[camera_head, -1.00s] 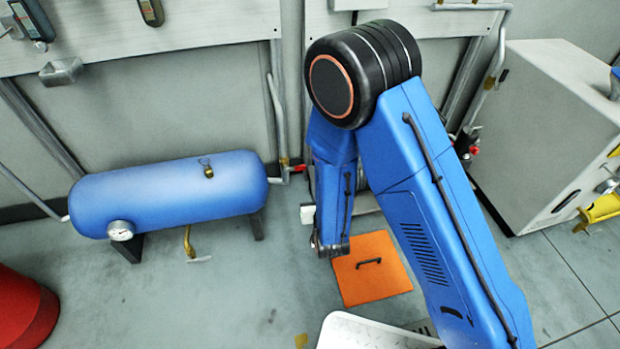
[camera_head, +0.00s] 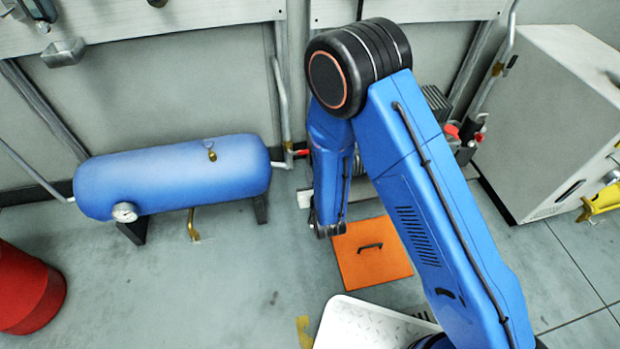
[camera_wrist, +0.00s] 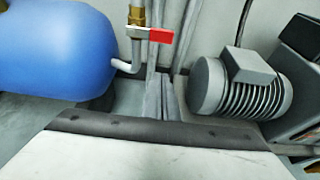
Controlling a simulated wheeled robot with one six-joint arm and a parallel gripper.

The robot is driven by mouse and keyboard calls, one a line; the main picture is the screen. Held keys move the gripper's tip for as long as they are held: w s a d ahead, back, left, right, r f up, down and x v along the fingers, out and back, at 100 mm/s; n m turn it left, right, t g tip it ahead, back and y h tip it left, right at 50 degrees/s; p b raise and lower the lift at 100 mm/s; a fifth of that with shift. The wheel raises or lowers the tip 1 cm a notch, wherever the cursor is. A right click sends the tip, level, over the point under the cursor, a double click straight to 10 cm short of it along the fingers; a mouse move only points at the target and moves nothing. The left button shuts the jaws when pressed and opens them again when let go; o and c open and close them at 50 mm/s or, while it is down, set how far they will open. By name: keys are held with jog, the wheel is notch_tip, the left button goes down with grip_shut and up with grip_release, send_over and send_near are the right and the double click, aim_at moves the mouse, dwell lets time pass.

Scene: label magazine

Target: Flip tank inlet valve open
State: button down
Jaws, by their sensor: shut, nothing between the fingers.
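The tank inlet valve has a red lever handle (camera_head: 303,153) on a brass body (camera_head: 288,150), at the right end of the blue tank (camera_head: 180,175). In the wrist view the red handle (camera_wrist: 158,35) sticks out to the right, across the upright pipe, beside the brass fitting (camera_wrist: 137,14). My gripper (camera_wrist: 165,130) shows as a pale body with a dark front edge along the bottom of the wrist view. It is shut and empty, below the handle in the picture and apart from it. In the head view my arm hides the gripper.
A grey finned motor (camera_wrist: 240,88) stands right of the pipe in the wrist view. An orange floor plate (camera_head: 370,252) lies below my arm. A light grey cabinet (camera_head: 560,110) stands at the right and a red object (camera_head: 28,290) at lower left. Floor before the tank is mostly clear.

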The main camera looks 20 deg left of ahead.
aim_at(303, 152)
jog(key=shift+w+a+r, duration=0.35)
jog(key=shift+w+a, duration=0.1)
jog(key=shift+w, duration=0.3)
jog(key=shift+w+a+r, duration=0.4)
jog(key=shift+w+a, duration=0.1)
jog(key=shift+w, duration=0.25)
jog(key=shift+w+a+r, duration=0.35)
jog(key=shift+w+a, duration=0.1)
jog(key=shift+w, duration=0.3)
